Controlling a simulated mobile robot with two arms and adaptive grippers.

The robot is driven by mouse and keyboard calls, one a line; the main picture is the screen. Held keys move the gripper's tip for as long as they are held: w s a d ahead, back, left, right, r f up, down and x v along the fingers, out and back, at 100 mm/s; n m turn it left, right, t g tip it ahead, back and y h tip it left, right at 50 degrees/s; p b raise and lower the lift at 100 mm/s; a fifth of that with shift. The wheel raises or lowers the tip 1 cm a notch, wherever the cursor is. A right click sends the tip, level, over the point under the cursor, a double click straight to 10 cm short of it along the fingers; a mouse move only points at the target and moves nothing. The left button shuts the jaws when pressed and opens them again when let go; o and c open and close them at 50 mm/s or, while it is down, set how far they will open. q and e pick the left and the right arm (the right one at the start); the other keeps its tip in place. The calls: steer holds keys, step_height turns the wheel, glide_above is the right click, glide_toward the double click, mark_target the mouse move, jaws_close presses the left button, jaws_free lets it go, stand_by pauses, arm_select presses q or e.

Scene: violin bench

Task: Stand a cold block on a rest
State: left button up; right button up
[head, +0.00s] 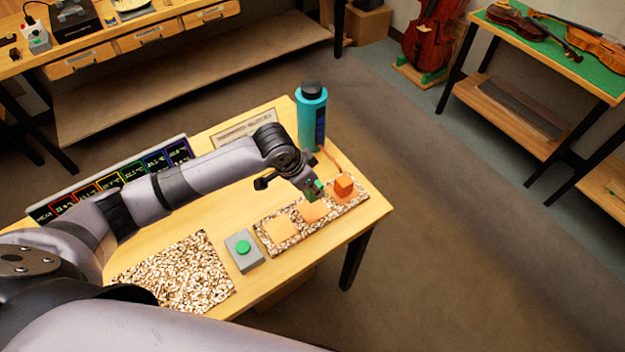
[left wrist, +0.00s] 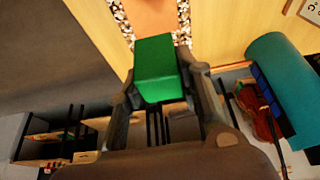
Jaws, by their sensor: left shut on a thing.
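My left gripper (head: 315,190) is shut on a green block (left wrist: 158,68), which sits between its fingers (left wrist: 165,100) in the left wrist view. In the head view the block (head: 318,187) is partly hidden by the gripper. It is over or close by the middle orange rest (head: 309,213); I cannot tell whether they touch. Another orange rest (head: 280,228) lies bare to the left. An orange block (head: 344,183) stands at the right end of the same speckled strip (head: 264,238). My right gripper is not in view.
A grey box with a green button (head: 243,251) and a speckled mat (head: 184,277) lie left of the strip. A teal cylinder with a dark top (head: 307,127) stands behind it. A coloured chart (head: 109,181) stands along the table's back left edge, behind my arm.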

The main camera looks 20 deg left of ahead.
arm_select(q)
step_height(320, 180, down, 6)
steer(key=shift+f+b, duration=0.15)
steer(key=shift+b, duration=0.95)
steer(key=shift+f, duration=0.55)
steer(key=o, duration=1.2)
steer(key=v, duration=1.2)
steer(key=shift+w, duration=0.1)
steer(key=shift+d, duration=0.1)
